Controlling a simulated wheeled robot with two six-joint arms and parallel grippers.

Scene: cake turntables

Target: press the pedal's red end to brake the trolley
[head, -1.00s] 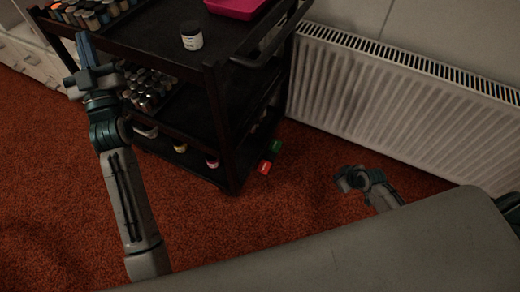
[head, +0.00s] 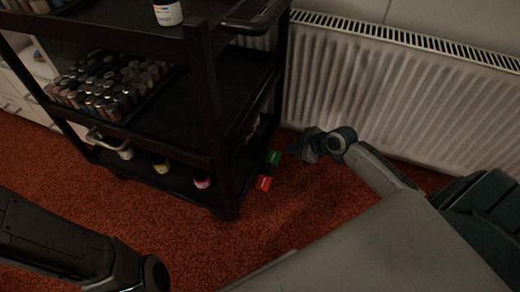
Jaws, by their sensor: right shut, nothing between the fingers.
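The pedal sits low at the near right corner of the black trolley (head: 150,125), just above the carpet. Its red end (head: 264,183) is nearer to me and its green end (head: 273,157) is farther back. My right gripper (head: 297,146) is shut and empty. In the picture it is just right of and slightly above the green end; I see no contact with the pedal. My left arm comes in at the lower left, and its gripper is not clearly visible.
The trolley holds a tray of small bottles (head: 108,85) on its middle shelf. A white jar (head: 168,12) stands on top, and several jars stand on the lowest shelf. A white radiator (head: 400,90) lines the wall at right. Red carpet (head: 200,235) is clear in front.

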